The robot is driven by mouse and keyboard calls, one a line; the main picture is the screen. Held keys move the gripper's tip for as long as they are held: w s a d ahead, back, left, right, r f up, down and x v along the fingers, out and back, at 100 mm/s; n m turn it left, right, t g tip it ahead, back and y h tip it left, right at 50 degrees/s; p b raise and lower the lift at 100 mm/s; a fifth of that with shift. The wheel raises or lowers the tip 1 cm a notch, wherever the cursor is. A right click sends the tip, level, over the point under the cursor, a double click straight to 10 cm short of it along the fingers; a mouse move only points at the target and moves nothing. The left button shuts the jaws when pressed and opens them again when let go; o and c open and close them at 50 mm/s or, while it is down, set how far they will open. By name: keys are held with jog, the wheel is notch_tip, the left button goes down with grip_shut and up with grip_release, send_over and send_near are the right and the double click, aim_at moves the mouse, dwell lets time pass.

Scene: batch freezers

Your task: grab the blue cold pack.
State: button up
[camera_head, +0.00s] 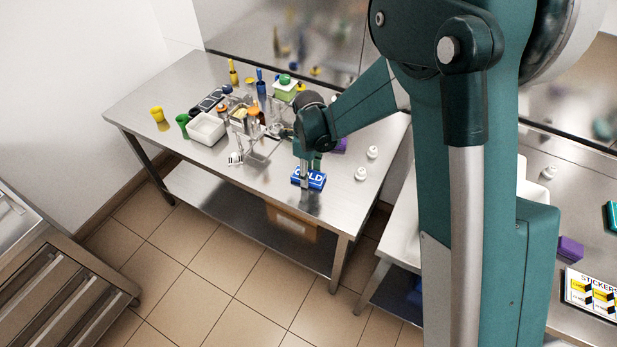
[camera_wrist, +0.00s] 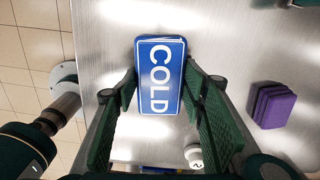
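The blue cold pack (camera_wrist: 160,62), a flat block with white "COLD" lettering, lies on the steel table near its front edge. It also shows in the head view (camera_head: 319,183). My gripper (camera_wrist: 160,84) is open, pointing down over it. In the wrist view one green finger is at each side of the pack, with the tips close to its long edges. I cannot tell whether they touch it. In the head view my gripper (camera_head: 311,174) covers part of the pack's face.
A purple block (camera_wrist: 272,105) and small white bottles (camera_head: 361,174) are close by on the right. A white bin (camera_head: 206,129), bottles and a wire rack crowd the table's left and back. The front edge beside the pack is clear.

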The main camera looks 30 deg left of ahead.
jog(key=shift+c, duration=1.3)
jog(key=shift+r, duration=0.1)
notch_tip(320, 180, up, 10)
jog(key=p, duration=0.1)
